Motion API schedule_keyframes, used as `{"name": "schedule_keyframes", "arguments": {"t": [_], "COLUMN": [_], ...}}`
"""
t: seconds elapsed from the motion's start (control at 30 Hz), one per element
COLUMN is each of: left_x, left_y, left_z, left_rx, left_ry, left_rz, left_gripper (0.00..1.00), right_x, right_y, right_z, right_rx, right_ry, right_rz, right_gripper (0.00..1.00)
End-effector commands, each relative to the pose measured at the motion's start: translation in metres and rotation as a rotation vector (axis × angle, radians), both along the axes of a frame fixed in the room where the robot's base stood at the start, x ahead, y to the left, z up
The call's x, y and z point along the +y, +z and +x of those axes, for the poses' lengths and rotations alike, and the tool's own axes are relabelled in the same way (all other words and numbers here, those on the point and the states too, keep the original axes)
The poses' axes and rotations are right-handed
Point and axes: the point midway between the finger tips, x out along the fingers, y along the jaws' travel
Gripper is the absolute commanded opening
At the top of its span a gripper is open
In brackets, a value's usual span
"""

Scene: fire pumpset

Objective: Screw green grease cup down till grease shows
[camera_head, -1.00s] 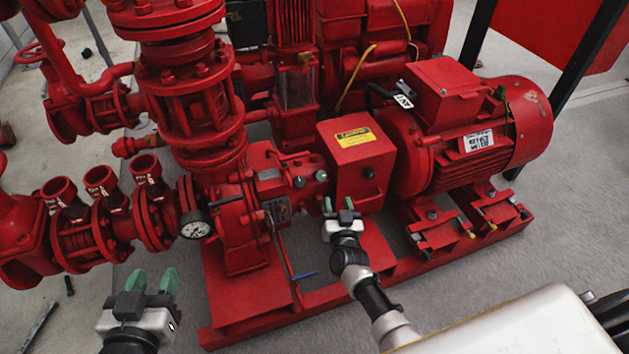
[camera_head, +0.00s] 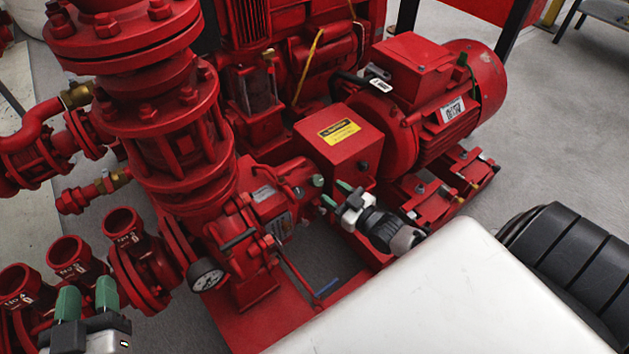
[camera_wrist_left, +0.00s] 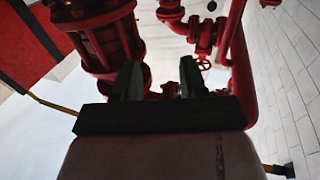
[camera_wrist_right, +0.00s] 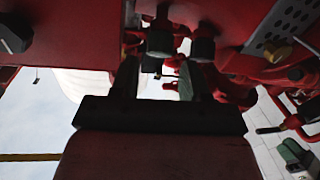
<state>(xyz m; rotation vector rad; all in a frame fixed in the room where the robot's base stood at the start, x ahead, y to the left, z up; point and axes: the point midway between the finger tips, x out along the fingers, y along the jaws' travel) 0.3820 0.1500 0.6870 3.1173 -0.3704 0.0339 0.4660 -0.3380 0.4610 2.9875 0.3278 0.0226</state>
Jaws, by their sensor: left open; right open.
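The green grease cup (camera_head: 318,181) is a small grey-green knob on the red pump bearing housing, left of the red guard box. My right gripper (camera_head: 336,194) is open and empty, just to the right of and below the cup in the head view, apart from it. In the right wrist view two dark rounded knobs hang beyond the open fingers (camera_wrist_right: 157,80); the greenish one (camera_wrist_right: 160,42) looks like the cup, though it is dark. My left gripper (camera_head: 88,298) is open and empty at the lower left. No grease can be made out.
The red guard box (camera_head: 345,150) with a yellow label and the red motor (camera_head: 440,100) stand right of the cup. A pressure gauge (camera_head: 206,275) and flanged pipe stubs (camera_head: 75,255) are near my left gripper.

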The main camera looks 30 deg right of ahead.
Motion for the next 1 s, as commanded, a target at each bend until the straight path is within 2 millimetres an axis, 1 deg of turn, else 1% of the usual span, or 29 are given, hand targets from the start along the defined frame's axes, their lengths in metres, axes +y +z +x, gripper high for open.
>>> {"name": "schedule_keyframes", "arguments": {"t": [0.03,0.2,0.4,0.6,0.87,0.97,1.0], "left_x": [-0.001,-0.005,-0.006,-0.007,-0.007,-0.007,-0.007], "left_y": [0.005,0.028,0.049,0.057,0.059,0.059,0.058], "left_z": [0.001,-0.001,-0.008,-0.012,-0.012,-0.012,-0.012], "left_rx": [-0.057,-0.24,-0.401,-0.47,-0.476,-0.476,-0.475], "left_ry": [-0.003,-0.013,-0.022,-0.025,-0.025,-0.025,-0.025], "left_rz": [-0.015,-0.062,-0.107,-0.125,-0.126,-0.126,-0.126], "left_gripper": [0.43,0.43,0.43,0.43,0.43,0.43,0.43], "right_x": [0.002,0.008,0.012,0.014,0.014,0.014,0.014], "right_y": [-0.002,-0.001,-0.001,0.0,0.0,0.0,0.0], "right_z": [0.01,0.035,0.055,0.063,0.063,0.063,0.063], "right_rx": [-0.004,-0.004,-0.002,0.0,0.001,0.001,0.001], "right_ry": [0.0,0.0,-0.001,-0.001,-0.001,-0.001,-0.001], "right_rz": [0.001,0.001,0.0,0.0,0.0,0.0,0.0], "right_gripper": [0.46,0.46,0.46,0.46,0.46,0.33,0.27]}}
